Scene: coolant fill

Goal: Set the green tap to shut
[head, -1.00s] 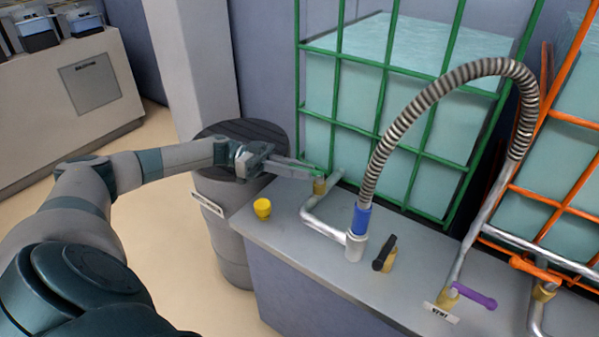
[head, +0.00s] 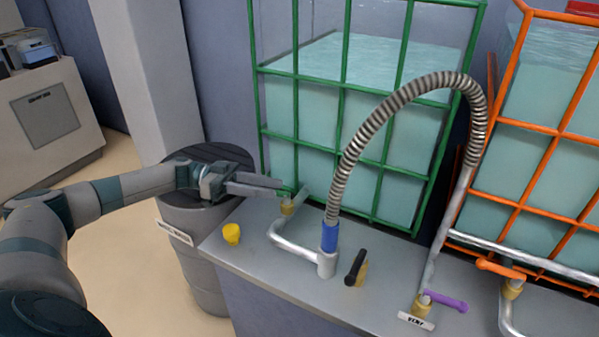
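The green tap has a brass body (head: 288,207) on the pipe at the foot of the green-caged tank (head: 375,140). Its green handle is almost wholly hidden by my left gripper; only a trace of green shows at the fingertips. My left gripper (head: 280,189) reaches in from the left, level above the bench corner, with its fingertips at the tap. The two fingers look close together, but I cannot tell whether they grip the handle. My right gripper is not in view.
A yellow cap (head: 231,233) sits on the grey bench (head: 300,291). A ribbed hose (head: 375,120) arches from a blue collar (head: 329,237) to the right. A black-handled tap (head: 355,268), a purple-handled tap (head: 445,301) and an orange-handled tap (head: 500,270) stand right. A drum (head: 190,235) stands left.

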